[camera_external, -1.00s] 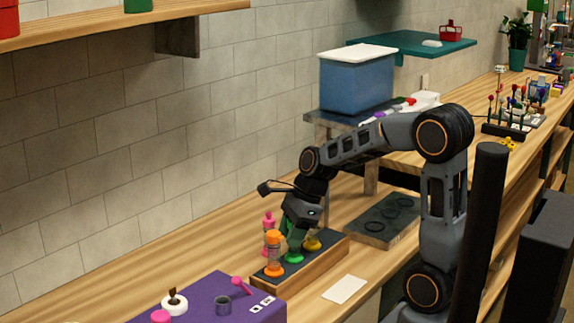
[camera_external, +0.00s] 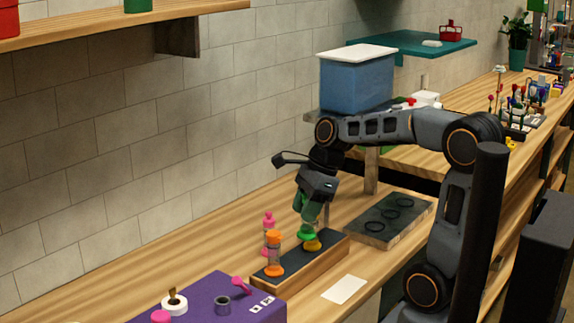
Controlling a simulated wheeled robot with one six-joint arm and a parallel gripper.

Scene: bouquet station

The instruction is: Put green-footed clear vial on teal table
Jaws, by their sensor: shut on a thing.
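My gripper (camera_external: 305,211) is shut on the green-footed clear vial (camera_external: 308,236) and holds it near the right end of the wooden vial stand. The gripper hides most of the vial; its green foot shows at the bottom. Just below it in the picture is a yellow foot (camera_external: 312,246) of another vial, partly covered. The teal table (camera_external: 452,47) is at the upper right, against the wall, far from my gripper. A red basket-like item (camera_external: 451,31) and a small white item (camera_external: 431,43) are on it.
The stand (camera_external: 312,268) also holds an orange vial (camera_external: 274,254) and a pink vial (camera_external: 268,225). A blue box with a white lid (camera_external: 357,80) stands between my arm and the teal table. A dark ringed board (camera_external: 390,218) lies to the right.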

